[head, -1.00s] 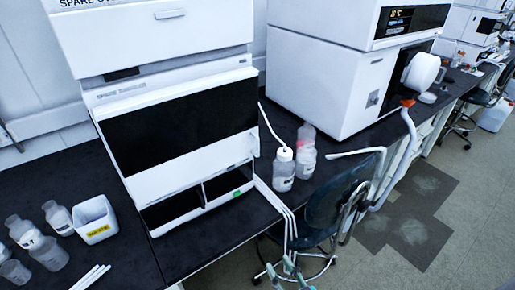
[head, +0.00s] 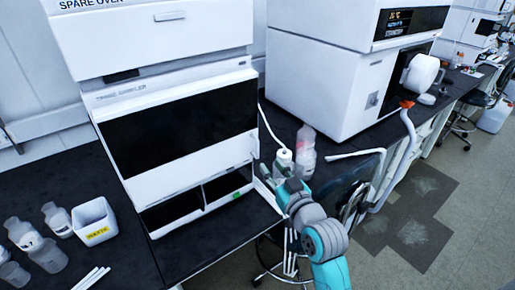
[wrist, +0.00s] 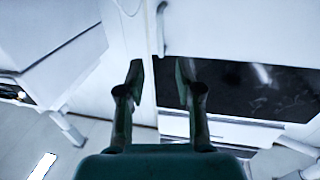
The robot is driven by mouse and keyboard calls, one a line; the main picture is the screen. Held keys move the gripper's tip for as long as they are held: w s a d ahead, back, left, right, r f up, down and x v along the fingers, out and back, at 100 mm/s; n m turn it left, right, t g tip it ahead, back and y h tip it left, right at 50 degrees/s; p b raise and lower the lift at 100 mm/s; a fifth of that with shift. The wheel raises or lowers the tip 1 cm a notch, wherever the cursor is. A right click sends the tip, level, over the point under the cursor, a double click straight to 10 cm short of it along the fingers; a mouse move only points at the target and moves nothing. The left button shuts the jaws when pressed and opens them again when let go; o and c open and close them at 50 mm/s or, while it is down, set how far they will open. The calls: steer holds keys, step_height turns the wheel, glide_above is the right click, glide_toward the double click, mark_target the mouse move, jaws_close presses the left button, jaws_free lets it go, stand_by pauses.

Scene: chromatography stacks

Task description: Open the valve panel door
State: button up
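The chromatography stack stands on the black bench in the head view, with a wide dark front panel (head: 180,122) in a white frame. I cannot tell for sure which part is the valve panel door. My gripper (head: 268,174) is just right of the stack's lower right front corner, in front of the bottles. In the wrist view my gripper (wrist: 160,78) has its two fingers apart with nothing between them. Beyond them are a white surface, a dark panel (wrist: 245,90) to the right and a slim white upright bar (wrist: 162,30) like a handle. No contact shows.
Two bottles (head: 305,150) stand right of the stack, close behind my gripper. A dark chair (head: 350,195) is at the bench front. A white bin (head: 95,222) and several bottles are at left. Floor at right (head: 415,215) is open.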

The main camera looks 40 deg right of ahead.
mark_target(258, 149)
steer(key=w, duration=0.3)
steer(key=w+d, duration=0.1)
steer(key=w, duration=0.2)
steer(key=w+d, duration=0.1)
steer(key=w, duration=0.3)
steer(key=shift+c, duration=0.2)
jaws_close()
